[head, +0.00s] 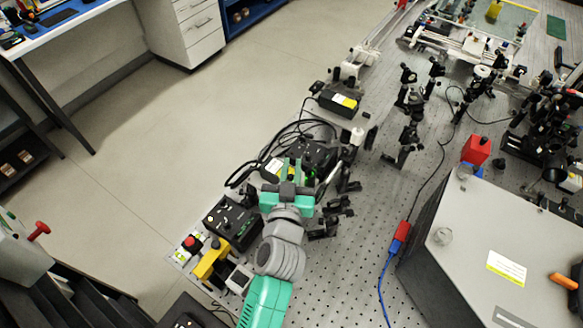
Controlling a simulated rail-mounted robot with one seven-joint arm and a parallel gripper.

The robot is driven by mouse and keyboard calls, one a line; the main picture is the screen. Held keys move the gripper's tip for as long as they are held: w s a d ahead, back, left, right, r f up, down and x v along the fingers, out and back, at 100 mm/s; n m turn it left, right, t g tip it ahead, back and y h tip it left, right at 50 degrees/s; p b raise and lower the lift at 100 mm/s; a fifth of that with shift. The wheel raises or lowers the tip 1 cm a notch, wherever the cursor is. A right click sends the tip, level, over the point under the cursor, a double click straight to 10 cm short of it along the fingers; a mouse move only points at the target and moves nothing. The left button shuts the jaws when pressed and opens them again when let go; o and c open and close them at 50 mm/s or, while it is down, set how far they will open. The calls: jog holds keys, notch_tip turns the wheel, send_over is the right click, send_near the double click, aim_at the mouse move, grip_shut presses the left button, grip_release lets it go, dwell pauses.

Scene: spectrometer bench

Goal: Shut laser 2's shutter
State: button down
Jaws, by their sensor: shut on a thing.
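My gripper (289,178) is over a black laser unit (318,155) beside the left edge of the optical bench, seen from above and behind. Its green jaws are shut on a small part there, which my gripper largely hides. I cannot tell if that part is the shutter or how it is set. Another black box with a yellow and white label (340,98) stands farther up the bench. A black box with knobs and a green light (232,222) stands nearer, left of my arm. I cannot read which laser is number 2.
Black optic mounts (330,222) stand close right of my gripper. Black cables (290,135) loop behind it. A large grey box (480,245) fills the right. A red emergency button (192,243) and yellow part (212,260) are at near left. Perforated bench (370,225) is partly clear.

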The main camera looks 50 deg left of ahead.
jog(key=p, duration=0.1)
jog(key=r+p, duration=0.1)
jog(key=p, duration=0.1)
jog(key=shift+w+g+h, duration=0.2)
jog(key=shift+g+h, duration=0.1)
jog(key=shift+w+f+m+p, duration=0.15)
jog(key=shift+m+p, duration=0.15)
jog(key=shift+p, duration=0.35)
jog(key=shift+w+a+f+g+h+p, duration=0.1)
jog(key=shift+f+g+h+p, duration=0.2)
jog(key=shift+f+g+p, duration=0.1)
jog(key=c, duration=1.4)
grip_release()
jog(key=shift+c, duration=0.2)
